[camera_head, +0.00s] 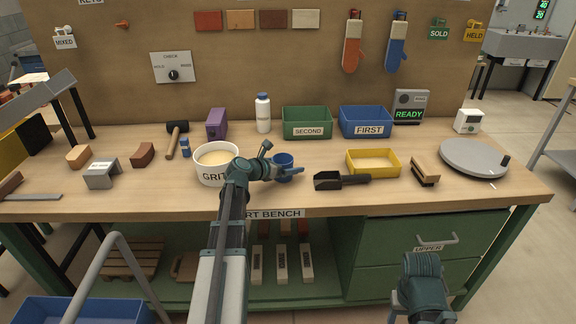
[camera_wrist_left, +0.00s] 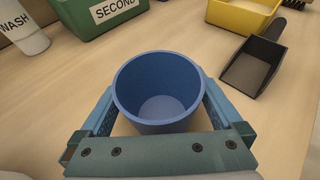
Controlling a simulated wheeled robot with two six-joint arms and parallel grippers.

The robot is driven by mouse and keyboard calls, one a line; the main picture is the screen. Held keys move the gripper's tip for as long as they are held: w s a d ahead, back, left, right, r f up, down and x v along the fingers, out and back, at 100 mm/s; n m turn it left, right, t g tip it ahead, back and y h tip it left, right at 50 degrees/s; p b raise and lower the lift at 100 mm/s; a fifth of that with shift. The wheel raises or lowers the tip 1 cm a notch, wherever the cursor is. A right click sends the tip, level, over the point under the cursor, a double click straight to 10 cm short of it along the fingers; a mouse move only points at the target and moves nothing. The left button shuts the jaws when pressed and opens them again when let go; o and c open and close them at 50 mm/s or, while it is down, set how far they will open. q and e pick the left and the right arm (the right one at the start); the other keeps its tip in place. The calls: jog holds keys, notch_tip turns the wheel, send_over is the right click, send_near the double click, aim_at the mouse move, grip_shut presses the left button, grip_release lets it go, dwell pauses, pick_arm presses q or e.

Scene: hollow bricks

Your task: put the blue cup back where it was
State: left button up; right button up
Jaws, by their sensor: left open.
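The blue cup (camera_head: 283,160) stands upright on the wooden bench, right of the white GRIT tub (camera_head: 205,177). My left gripper (camera_head: 289,172) is at the cup, with its fingers low on either side of it. In the left wrist view the empty cup (camera_wrist_left: 158,88) lies between the two spread fingers of the open gripper (camera_wrist_left: 160,110). Small contact between fingers and cup cannot be told. My right arm's end (camera_head: 425,290) is low in front of the bench; its fingers do not show clearly.
A black scoop (camera_head: 342,180) lies right of the cup, near a yellow tray (camera_head: 373,163). Green SECOND (camera_head: 307,122) and blue FIRST (camera_head: 366,121) bins stand behind, with a white bottle (camera_head: 263,113). A brush (camera_head: 425,171) and grey turntable (camera_head: 474,158) are farther right.

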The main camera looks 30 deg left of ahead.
pick_arm(q)
jog(key=p+v, duration=0.4)
jog(key=v, duration=0.7)
jog(key=shift+s+r, duration=0.1)
jog(key=shift+s, duration=0.25)
jog(key=shift+s+a, duration=0.1)
